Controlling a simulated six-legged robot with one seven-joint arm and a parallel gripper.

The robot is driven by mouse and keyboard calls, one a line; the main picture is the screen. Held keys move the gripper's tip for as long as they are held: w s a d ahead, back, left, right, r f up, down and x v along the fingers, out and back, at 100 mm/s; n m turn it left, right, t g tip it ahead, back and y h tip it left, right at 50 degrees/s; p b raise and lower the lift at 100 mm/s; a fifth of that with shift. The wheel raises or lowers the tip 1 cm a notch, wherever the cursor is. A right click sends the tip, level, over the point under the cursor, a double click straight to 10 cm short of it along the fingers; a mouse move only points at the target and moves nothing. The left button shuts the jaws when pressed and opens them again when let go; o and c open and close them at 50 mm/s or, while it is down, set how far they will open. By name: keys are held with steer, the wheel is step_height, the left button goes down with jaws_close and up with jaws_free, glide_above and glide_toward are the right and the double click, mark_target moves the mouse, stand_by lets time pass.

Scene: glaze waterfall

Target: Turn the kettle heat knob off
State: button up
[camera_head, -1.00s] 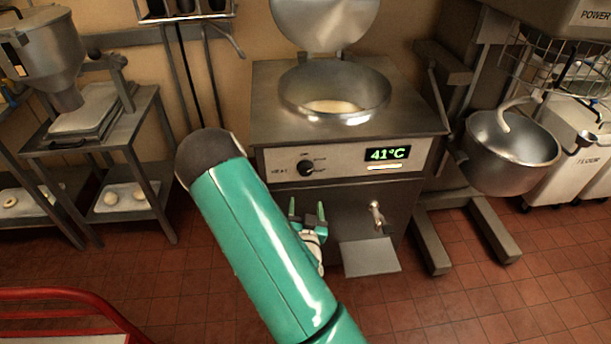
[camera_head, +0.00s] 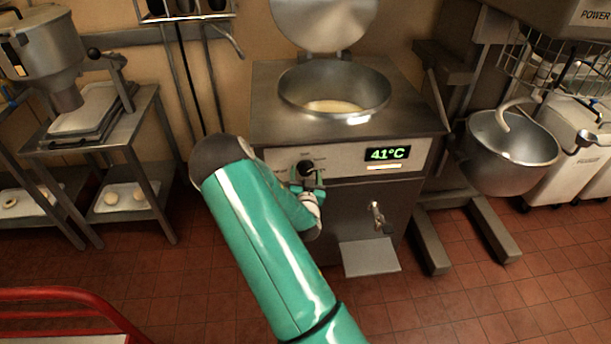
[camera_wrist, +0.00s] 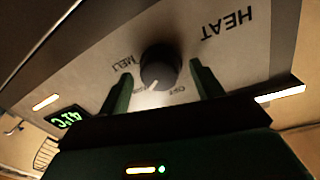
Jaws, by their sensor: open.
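The black heat knob (camera_head: 306,167) is on the front panel of the steel kettle (camera_head: 270,115). In the wrist view the knob (camera_wrist: 160,68) lies between and just beyond my two fingertips, with its white pointer line towards the lower left, between the "OFF" and "MELT" marks; the exact setting is hard to read. My gripper (camera_head: 307,183) is open at the panel, partly covering the knob's lower side. The green fingers (camera_wrist: 160,85) stand one on each side of the knob; I cannot tell whether they touch it. The display (camera_head: 387,154) reads 41°C.
The kettle's drain tap (camera_head: 377,216) and a small shelf (camera_head: 369,256) sit below and right of my gripper. A mixer bowl (camera_head: 512,160) stands at the right, a steel rack (camera_head: 150,110) at the left. A red rail (camera_head: 60,293) is at the lower left.

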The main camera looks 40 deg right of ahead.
steer(key=shift+c, duration=0.3)
steer(key=c, duration=0.9)
steer(key=shift+c, duration=0.2)
steer(key=shift+n, duration=0.4)
steer(key=n, duration=0.5)
steer(key=shift+f+n+t, duration=0.2)
steer(key=shift+n+t, duration=0.1)
steer(key=n, duration=0.6)
steer(key=shift+s+d+t, duration=0.1)
steer(key=shift+t, duration=0.3)
steer(key=o, duration=1)
